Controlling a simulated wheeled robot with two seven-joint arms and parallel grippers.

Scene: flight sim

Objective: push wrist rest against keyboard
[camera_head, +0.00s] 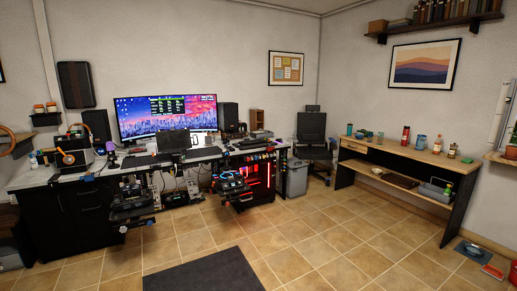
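The desk (80,178) stands against the back wall at the left. A dark flat thing, likely a keyboard (147,160), lies on it in front of the wide monitor (168,114). Another dark flat thing (203,153) lies to its right. I cannot make out which of these is the wrist rest, or whether it touches the keyboard. My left gripper (132,205) is low in front of the desk, below its top. My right gripper (232,187) is also in front of the desk, farther right. Both look dark and small, and their fingers are not clear.
A small dark screen (173,142) stands before the monitor. Headphones (70,157) and speakers crowd the desk's left. A red-lit computer case (261,178), bin (297,178) and office chair (312,138) are at right. A wooden bench (410,155) stands farther right. The tiled floor is mostly clear.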

